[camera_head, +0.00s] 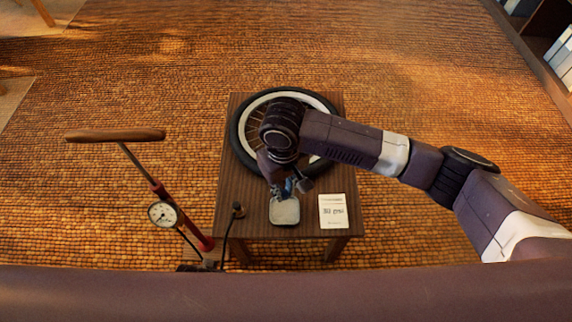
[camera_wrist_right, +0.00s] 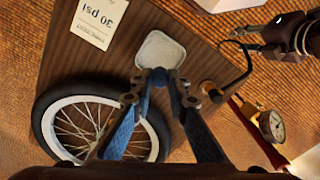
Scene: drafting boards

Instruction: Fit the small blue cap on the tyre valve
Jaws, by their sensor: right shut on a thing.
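The wheel (camera_head: 236,140), with a black tyre and white rim, lies flat on the small wooden table; it also shows in the wrist view (camera_wrist_right: 44,125). My right gripper (camera_head: 287,193) is over the pale dish, beside the wheel. In the wrist view its blue fingers (camera_wrist_right: 158,79) are closed on the small blue cap (camera_wrist_right: 158,74), just above the edge of the dish. The valve is not clear in either view. My left gripper (camera_wrist_right: 256,39) shows only in the wrist view, at upper right, with its jaws apart and nothing seen between them.
The pale dish (camera_head: 285,214) sits near the table's front edge, left of a "30 PSI" card (camera_head: 332,211). A hose end (camera_head: 238,209) stands on the table's left. A red floor pump (camera_head: 163,193) with gauge stands left of the table (camera_head: 225,190).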

